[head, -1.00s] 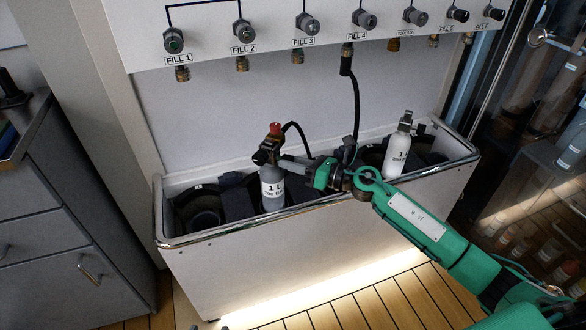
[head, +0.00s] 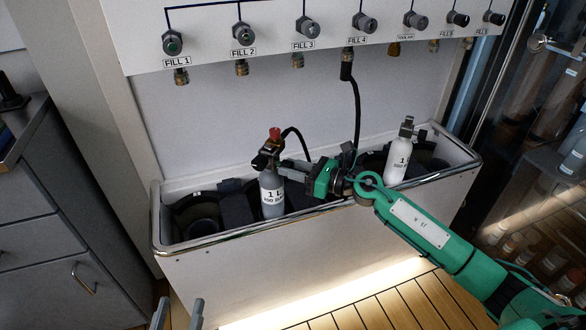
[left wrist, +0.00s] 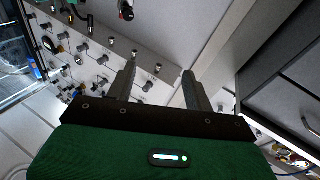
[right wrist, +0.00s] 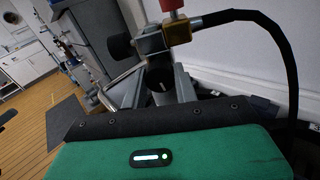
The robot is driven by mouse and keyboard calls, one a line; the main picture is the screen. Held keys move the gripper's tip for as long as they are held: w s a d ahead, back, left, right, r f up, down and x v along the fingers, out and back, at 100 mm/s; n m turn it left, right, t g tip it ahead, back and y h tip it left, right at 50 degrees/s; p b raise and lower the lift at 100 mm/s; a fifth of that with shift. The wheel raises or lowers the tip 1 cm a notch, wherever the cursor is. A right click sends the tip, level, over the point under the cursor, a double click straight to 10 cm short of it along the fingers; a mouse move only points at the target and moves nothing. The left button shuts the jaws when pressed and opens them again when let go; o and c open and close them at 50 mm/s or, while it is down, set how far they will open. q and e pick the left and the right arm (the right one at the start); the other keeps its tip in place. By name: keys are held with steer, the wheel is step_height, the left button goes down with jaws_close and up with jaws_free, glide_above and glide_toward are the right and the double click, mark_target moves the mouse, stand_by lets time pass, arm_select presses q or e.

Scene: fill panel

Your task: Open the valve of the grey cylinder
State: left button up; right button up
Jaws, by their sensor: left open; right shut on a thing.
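The grey cylinder (head: 271,196) stands upright in the trough, labelled 1 L. Its valve (head: 268,153) has a red cap on top; the right wrist view shows the red part (right wrist: 171,6), a brass fitting (right wrist: 178,32) with a black hose, and a black knob (right wrist: 120,46) on the left. My right gripper (head: 284,170) is shut on the grey cylinder just below the valve; its fingers also flank the neck in the right wrist view (right wrist: 158,82). My left gripper (head: 178,314) is open and empty at the bottom of the head view, well apart from the cylinder.
A white cylinder (head: 398,160) stands at the right end of the trough (head: 330,233). A black hose (head: 357,105) hangs from the FILL 4 outlet on the panel (head: 290,12). A grey drawer cabinet (head: 60,235) stands left; a glass-fronted cabinet is right.

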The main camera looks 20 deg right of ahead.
steer(key=o, duration=1)
arm_select(q)
steer(key=shift+w+a+r+t+b, duration=0.1)
steer(key=shift+a+r+t+b, duration=0.1)
steer(key=shift+r+t, duration=0.35)
steer(key=shift+w+a+r+t+b, duration=0.15)
steer(key=shift+r+t, duration=0.15)
steer(key=shift+r, duration=0.45)
steer(key=shift+w+a+r+t+b, duration=0.1)
steer(key=shift+a+r+t, duration=0.1)
steer(key=shift+r+t, duration=0.35)
arm_select(e)
steer(key=shift+v, duration=6.9)
arm_select(q)
steer(key=shift+s+f+g, duration=0.1)
steer(key=shift+g, duration=0.2)
